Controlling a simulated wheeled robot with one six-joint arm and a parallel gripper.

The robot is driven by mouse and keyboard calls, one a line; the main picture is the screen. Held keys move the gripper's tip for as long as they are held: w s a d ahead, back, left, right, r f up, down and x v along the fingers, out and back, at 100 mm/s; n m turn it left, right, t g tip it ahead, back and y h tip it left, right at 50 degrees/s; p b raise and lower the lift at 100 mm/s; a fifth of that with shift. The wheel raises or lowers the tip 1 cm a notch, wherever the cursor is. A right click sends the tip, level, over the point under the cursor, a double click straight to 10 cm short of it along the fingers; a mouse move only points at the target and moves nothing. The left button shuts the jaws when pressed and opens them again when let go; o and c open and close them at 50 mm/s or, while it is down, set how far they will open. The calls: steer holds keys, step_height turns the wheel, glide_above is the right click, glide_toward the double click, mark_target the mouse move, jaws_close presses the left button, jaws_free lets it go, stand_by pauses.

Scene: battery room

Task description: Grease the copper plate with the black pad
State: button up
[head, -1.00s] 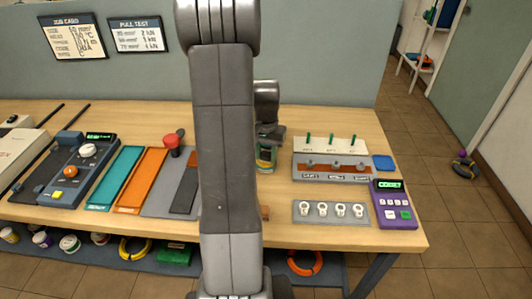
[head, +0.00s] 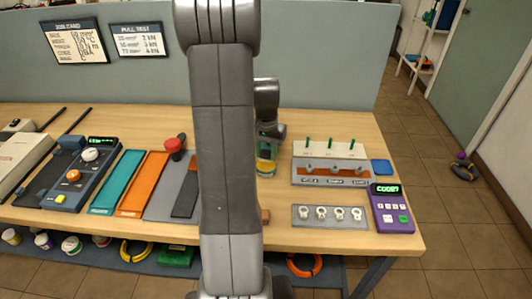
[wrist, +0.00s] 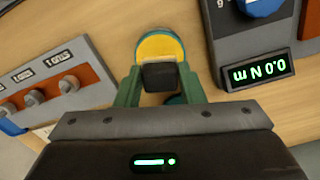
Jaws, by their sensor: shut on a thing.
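My gripper (wrist: 158,84) has green fingers and is shut on a small black pad (wrist: 160,77). The pad overlaps the near part of a round tin (wrist: 160,46) with yellow contents in the wrist view. I cannot tell whether the pad touches the contents. In the head view the tin (head: 266,168) stands on the bench, with my gripper (head: 266,150) just above it, partly hidden by my arm. The copper plate (head: 334,172) is a brown strip on a grey block, right of the tin. In the wrist view the copper plate (wrist: 88,82) shows at the left, with grey knobs on it.
A grey block with several white rings (head: 330,216) and a purple keypad (head: 391,208) lie near the front right of the bench (head: 300,120). A meter reading 0.0 N m (wrist: 258,72) is close on the right in the wrist view. A blue square (head: 381,167) lies right of the copper plate.

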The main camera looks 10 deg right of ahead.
mark_target(266, 152)
steer(key=shift+r+p, duration=1.35)
steer(key=shift+r, duration=0.9)
steer(key=shift+s+f, duration=0.1)
steer(key=shift+f, duration=0.05)
